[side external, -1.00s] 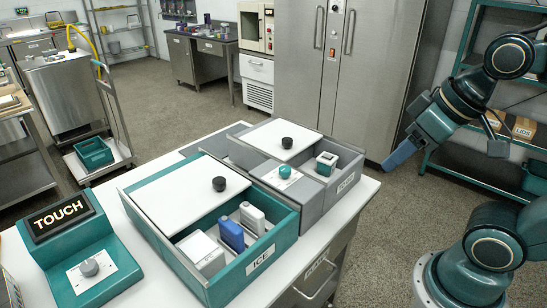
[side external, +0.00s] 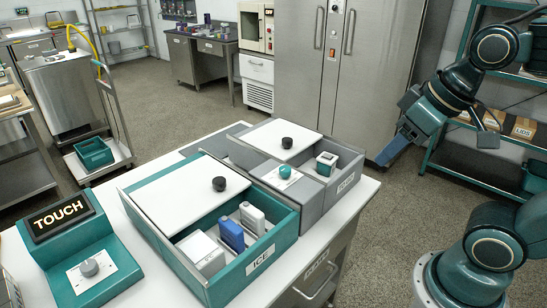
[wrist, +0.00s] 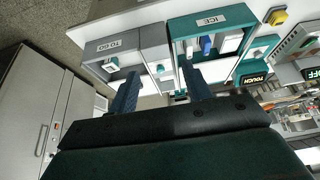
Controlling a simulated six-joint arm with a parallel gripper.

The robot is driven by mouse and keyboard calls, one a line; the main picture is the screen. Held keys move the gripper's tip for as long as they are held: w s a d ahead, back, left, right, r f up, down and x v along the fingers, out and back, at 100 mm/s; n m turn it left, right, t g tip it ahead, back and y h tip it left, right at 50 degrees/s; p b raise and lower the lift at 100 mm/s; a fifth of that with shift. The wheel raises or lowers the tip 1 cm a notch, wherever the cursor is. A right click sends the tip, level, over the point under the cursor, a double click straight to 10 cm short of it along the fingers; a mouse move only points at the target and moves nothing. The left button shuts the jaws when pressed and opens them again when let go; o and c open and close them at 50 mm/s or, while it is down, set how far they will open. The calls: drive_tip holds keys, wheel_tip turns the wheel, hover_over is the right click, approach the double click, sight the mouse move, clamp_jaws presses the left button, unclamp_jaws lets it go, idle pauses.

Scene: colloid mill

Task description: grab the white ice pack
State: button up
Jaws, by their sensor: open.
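The white ice pack (side external: 252,217) stands upright in the open front part of the teal ICE box (side external: 272,250), beside a blue pack (side external: 231,234). In the wrist view the white pack (wrist: 190,48) shows small beyond my right-hand finger, with the blue pack (wrist: 207,44) to its right. My gripper (side external: 386,156) is in the air to the right of the table, well away from the box. In the wrist view my gripper (wrist: 160,84) has its two fingers apart with nothing between them.
A white block (side external: 201,254) fills the box's left end. A white lid with a black knob (side external: 219,184) covers its rear. A grey box (side external: 341,178) with small items adjoins it. The TOUCH console (side external: 68,240) stands left. The air between gripper and boxes is clear.

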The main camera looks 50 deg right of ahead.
drive_tip(key=w+a+g, duration=0.1)
drive_tip(key=w, duration=0.6)
drive_tip(key=g, duration=0.4)
hover_over(252, 208)
wheel_tip(252, 208, down, 14)
drive_tip(key=shift+r, duration=0.2)
drive_tip(key=shift+d, duration=0.1)
drive_tip(key=shift+f, duration=4.3)
drive_tip(key=shift+f, duration=2.55)
